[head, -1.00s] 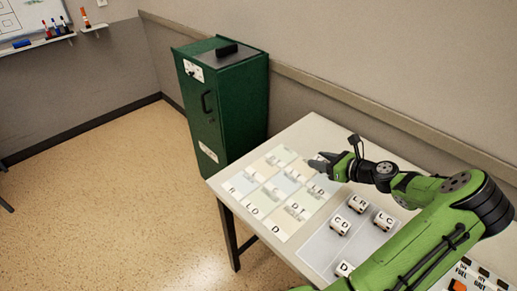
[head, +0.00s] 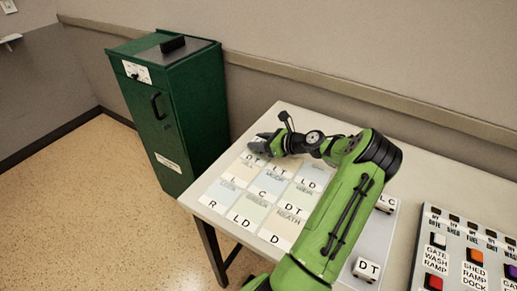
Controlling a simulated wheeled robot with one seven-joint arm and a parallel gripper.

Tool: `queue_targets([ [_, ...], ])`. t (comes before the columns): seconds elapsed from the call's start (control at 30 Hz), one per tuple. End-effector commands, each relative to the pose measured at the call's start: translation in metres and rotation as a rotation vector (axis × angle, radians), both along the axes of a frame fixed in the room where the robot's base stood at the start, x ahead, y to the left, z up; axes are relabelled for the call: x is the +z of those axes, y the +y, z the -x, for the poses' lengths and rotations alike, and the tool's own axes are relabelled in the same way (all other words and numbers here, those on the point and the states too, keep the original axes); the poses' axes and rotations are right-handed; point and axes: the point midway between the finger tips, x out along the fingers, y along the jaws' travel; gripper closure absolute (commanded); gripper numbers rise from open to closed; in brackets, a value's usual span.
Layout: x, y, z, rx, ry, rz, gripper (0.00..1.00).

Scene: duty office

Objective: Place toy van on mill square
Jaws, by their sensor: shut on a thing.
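My gripper (head: 258,143) is over the far left corner of the lettered board (head: 222,192) on the table. The board has pastel squares with large letters and faint place names. The mill name is too small to read surely. I cannot tell if the held thing touches the board.
White lettered blocks, one marked LC (head: 386,204) and one DT (head: 367,269), stand on a grey mat right of my arm. A button panel (head: 470,250) is at the right. A green cabinet (head: 175,115) stands beyond the table's left edge.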

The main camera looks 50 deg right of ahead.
Motion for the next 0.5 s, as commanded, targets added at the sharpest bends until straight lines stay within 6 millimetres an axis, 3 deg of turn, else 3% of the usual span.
queue_targets([
  [0.07,-0.012,0.0,-0.0003,0.0,-0.001,0.0,0.87],
  [0.37,-0.012,0.0,0.0,0.0,0.0,0.001,0.87],
  [0.4,-0.0118,-0.0001,0.0,0.0,0.0,0.001,0.51],
  [0.5,-0.0117,-0.0001,0.0001,0.0,0.0,0.001,0.36],
])
